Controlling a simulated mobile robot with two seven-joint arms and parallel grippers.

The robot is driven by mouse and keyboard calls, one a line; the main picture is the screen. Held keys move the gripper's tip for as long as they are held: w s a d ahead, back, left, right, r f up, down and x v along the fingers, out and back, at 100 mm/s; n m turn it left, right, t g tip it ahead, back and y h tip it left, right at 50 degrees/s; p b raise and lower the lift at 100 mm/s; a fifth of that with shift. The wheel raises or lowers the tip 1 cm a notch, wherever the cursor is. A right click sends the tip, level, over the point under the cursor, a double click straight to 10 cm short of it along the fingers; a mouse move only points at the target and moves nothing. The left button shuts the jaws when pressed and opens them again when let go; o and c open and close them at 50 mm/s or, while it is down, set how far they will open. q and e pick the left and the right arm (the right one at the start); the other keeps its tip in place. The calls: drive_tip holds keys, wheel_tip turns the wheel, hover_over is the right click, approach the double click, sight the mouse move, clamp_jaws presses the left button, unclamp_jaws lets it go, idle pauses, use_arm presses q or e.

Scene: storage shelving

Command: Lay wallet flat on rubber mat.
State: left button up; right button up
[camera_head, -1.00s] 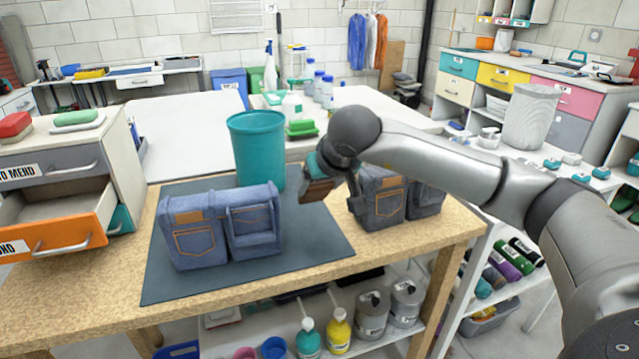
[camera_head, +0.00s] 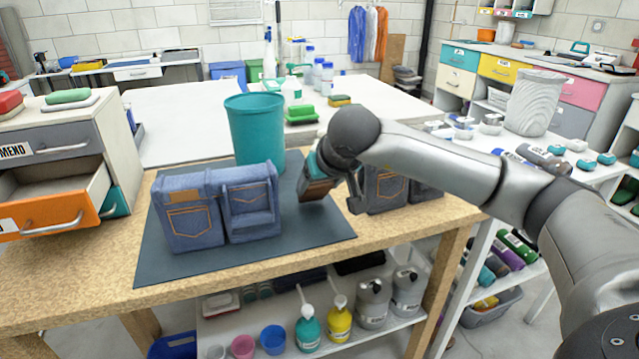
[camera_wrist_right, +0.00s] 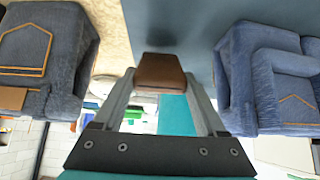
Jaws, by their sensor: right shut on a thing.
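The brown wallet (camera_head: 316,188) is held between the fingers of my right gripper (camera_head: 328,186), over the right part of the rubber mat. The wallet also shows in the right wrist view (camera_wrist_right: 160,72), end-on between the two fingers. The dark grey-blue rubber mat (camera_head: 310,230) lies flat on the wooden bench. In the head view the wallet is tilted, its lower end close to the mat; I cannot tell whether it touches. My left gripper is out of view.
Two denim pocket-shaped holders (camera_head: 190,215) stand on the mat's left part. A teal bin (camera_head: 255,130) stands behind them. More denim holders (camera_head: 385,190) stand just right of the gripper. The mat's front right part is bare. An open orange drawer (camera_head: 50,210) is at left.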

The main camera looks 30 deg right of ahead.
drive_tip(key=o, duration=1.3)
